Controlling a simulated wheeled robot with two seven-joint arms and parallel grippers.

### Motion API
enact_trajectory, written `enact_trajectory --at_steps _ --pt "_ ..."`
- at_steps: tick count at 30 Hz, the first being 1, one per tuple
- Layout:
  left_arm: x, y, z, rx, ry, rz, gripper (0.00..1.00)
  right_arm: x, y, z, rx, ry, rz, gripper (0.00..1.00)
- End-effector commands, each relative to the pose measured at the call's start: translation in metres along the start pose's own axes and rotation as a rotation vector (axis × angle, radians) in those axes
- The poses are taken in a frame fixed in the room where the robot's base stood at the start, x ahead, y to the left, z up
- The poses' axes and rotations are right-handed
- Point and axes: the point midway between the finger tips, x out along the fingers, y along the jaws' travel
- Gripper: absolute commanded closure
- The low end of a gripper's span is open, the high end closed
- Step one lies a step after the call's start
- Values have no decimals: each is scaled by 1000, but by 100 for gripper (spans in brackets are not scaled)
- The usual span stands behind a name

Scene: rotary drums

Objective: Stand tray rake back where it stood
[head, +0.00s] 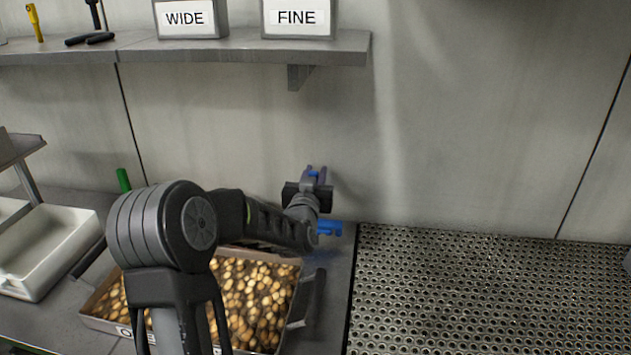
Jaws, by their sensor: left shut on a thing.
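My left gripper (317,174) reaches away from me toward the back wall, behind the tray of nuts. It is shut on a blue thing, which looks like the tray rake (329,228). A bit of blue shows between the fingers, and a wider blue part shows below the wrist, near the back of the counter. My wrist hides the part between, so I cannot tell its exact tilt or whether it touches the counter. My right gripper is not in view.
A metal tray of nuts (259,303) sits under my left arm. White trays (45,249) stand at left, with a green handle (123,180) behind. A perforated metal surface (480,290) at right is clear. A shelf (250,48) with WIDE and FINE boxes hangs above.

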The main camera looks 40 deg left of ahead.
Motion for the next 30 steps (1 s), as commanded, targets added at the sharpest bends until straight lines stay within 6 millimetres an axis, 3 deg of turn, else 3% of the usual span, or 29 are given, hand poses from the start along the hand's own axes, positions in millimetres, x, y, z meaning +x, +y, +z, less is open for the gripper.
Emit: enact_trajectory --at_steps 4,17,18,25,30 --pt "0 0 18 0 0 0 100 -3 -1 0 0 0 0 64" --pt "0 0 24 1 2 1 100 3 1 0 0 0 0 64" --pt "0 0 23 1 0 0 74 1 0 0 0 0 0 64" --pt "0 0 23 1 0 0 55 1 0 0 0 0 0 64" --pt "0 0 23 1 0 1 55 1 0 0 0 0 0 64"
